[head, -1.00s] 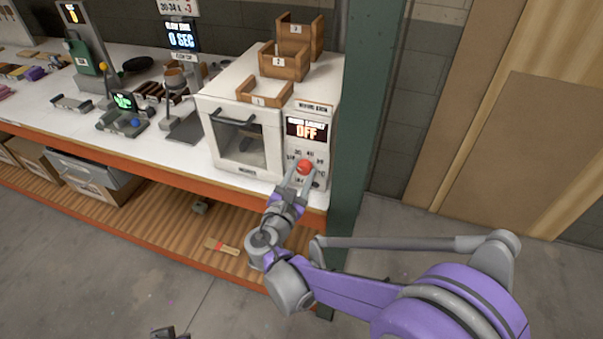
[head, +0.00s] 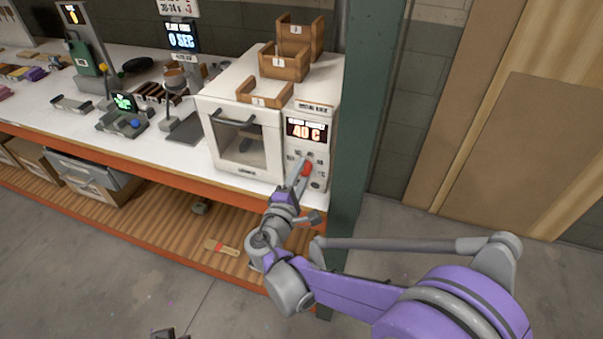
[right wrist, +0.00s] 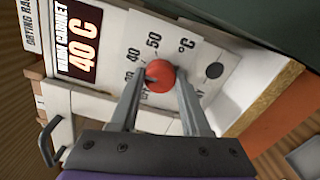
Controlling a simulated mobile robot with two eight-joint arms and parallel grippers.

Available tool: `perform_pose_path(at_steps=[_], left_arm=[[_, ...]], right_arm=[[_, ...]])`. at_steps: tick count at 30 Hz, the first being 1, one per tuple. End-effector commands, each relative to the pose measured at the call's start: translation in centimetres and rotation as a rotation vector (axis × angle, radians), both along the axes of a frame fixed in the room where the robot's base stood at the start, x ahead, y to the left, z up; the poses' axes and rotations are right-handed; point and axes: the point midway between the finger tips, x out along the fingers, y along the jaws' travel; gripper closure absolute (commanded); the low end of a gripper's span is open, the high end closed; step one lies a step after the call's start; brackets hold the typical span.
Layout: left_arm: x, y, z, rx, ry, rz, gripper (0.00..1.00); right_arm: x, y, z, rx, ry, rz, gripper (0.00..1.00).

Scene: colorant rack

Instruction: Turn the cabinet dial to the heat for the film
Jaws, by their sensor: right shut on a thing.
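The white drying cabinet (head: 204,112) stands at the right end of the bench, its glass door closed. Its red dial (head: 307,168) is on the front panel at the right, below a display (head: 306,131) that reads 40 C. My right gripper (head: 301,171) is shut on the red dial. In the right wrist view the fingers (right wrist: 158,84) lie on either side of the dial (right wrist: 160,75), with 40 and 50 marks beside it. A small dark part at the bottom edge looks like my left gripper (head: 168,333); its jaws are unclear.
Wooden trays (head: 285,66) sit on top of the cabinet. A green post (head: 360,130) stands close to its right. A timer display (head: 181,38) and other bench devices are to the left. The floor in front is mostly clear.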

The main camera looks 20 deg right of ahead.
Motion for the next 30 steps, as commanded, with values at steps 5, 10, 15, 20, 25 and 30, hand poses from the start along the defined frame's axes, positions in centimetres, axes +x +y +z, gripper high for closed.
perform_pose_path(at_steps=[5,10,15,20,25,30], left_arm=[[0.02,0.0,0.1,0.0,0.0,0.0,1.0],[0.03,0.0,0.21,0.0,-0.001,0.0,1.0],[0.07,0.0,0.34,0.0,-0.001,0.0,1.0],[0.09,0.0,0.48,0.0,-0.002,0.0,1.0],[0.12,0.0,0.63,0.0,-0.002,0.0,1.0],[0.15,0.0,0.76,0.0,-0.003,0.0,1.0]], right_arm=[[-0.01,0.01,0.0,0.138,-0.093,0.0,1.0],[-0.02,0.0,0.0,0.272,-0.184,0.0,1.0],[-0.02,0.0,0.0,0.406,-0.274,0.0,1.0],[-0.03,-0.01,0.0,0.53,-0.357,0.0,1.0],[-0.02,0.0,-0.01,0.649,-0.438,0.0,1.0],[-0.01,0.0,-0.02,0.746,-0.503,0.0,1.0]])
